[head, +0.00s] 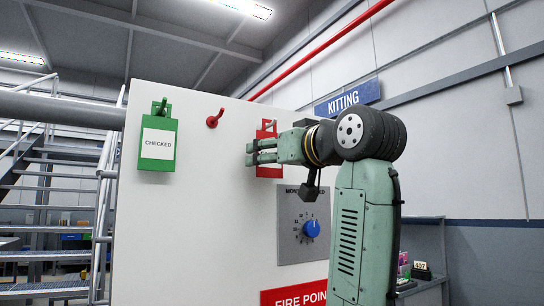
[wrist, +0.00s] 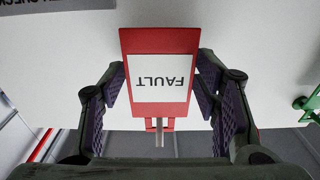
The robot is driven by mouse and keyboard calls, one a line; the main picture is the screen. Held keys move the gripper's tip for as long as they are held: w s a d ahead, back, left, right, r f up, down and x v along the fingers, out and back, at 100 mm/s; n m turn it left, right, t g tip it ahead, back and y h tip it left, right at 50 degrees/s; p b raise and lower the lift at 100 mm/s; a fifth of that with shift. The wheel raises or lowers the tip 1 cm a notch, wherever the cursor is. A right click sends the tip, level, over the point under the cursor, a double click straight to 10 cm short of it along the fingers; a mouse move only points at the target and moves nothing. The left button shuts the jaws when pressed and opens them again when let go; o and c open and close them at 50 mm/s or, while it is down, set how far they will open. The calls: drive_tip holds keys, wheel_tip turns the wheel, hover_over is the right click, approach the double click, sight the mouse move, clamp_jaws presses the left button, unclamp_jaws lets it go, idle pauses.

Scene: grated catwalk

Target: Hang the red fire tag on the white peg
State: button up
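A red tag (head: 266,170) is at the upper right of the white board, partly hidden by my gripper in the head view. In the wrist view the red tag (wrist: 188,105) shows upside down with a white label reading FAULT. A pale peg (wrist: 159,138) stands out at the tag's hanger end, and the tag appears to hang on it. My gripper (head: 252,152) is at the tag. No tag marked fire is seen.
A green tag (head: 158,158) reading CHECKED hangs on a green peg (head: 163,104). A bare red peg (head: 213,119) stands between the tags. Below the gripper is a grey panel (head: 290,245) with a blue knob (head: 311,229) and a red FIRE POINT sign (head: 297,295).

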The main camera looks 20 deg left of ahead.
drive_tip(key=shift+o, duration=1.4)
drive_tip(key=shift+d, duration=0.1)
drive_tip(key=v, duration=1.2)
